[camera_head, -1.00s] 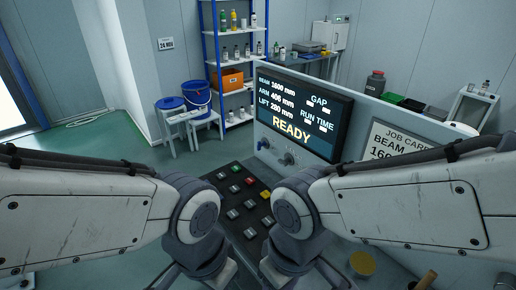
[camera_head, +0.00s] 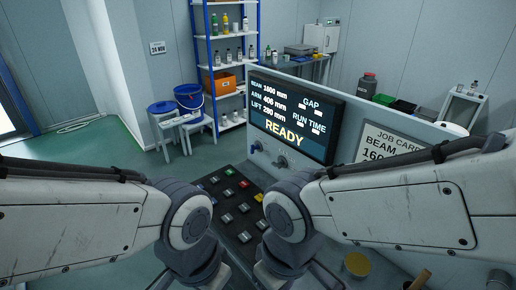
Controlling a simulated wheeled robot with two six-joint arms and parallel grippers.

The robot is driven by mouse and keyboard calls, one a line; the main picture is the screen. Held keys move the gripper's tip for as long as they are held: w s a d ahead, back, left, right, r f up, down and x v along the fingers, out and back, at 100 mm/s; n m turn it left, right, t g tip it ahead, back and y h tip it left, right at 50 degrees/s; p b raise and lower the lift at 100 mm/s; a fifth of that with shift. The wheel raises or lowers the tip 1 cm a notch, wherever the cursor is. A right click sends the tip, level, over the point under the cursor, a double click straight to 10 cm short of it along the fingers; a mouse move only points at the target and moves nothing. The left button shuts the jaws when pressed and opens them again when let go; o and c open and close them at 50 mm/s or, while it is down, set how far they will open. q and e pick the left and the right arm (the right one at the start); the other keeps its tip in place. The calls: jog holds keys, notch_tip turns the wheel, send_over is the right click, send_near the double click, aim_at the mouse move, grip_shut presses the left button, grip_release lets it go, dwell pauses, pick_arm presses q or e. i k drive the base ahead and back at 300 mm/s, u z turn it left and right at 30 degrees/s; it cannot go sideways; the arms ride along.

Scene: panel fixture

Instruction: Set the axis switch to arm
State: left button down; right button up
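A control panel (camera_head: 330,178) stands ahead with a dark screen (camera_head: 296,116) reading BEAM 1600 mm, ARM 406 mm, LIFT 280 mm and READY. Below the screen are a round knob (camera_head: 281,161) and a smaller control (camera_head: 257,146) to its left. Either may be the axis switch; their labels and settings are too small to read. My two arms reach in from left and right and bend down at the bottom centre, in front of the panel. Both grippers are out of view below the frame edge.
A dark keypad (camera_head: 222,199) with several coloured buttons lies below the panel, partly hidden by my arms. A job card (camera_head: 384,146) is on the panel's right. A yellow round object (camera_head: 358,264) sits at the lower right. Stools and a blue bucket (camera_head: 189,97) stand behind left.

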aim_at(253, 147)
jog(key=k, duration=1.15)
jog(key=u, duration=1)
jog(key=i, duration=1.65)
jog(key=z, duration=0.8)
jog(key=i, duration=0.4)
jog(key=z, duration=0.25)
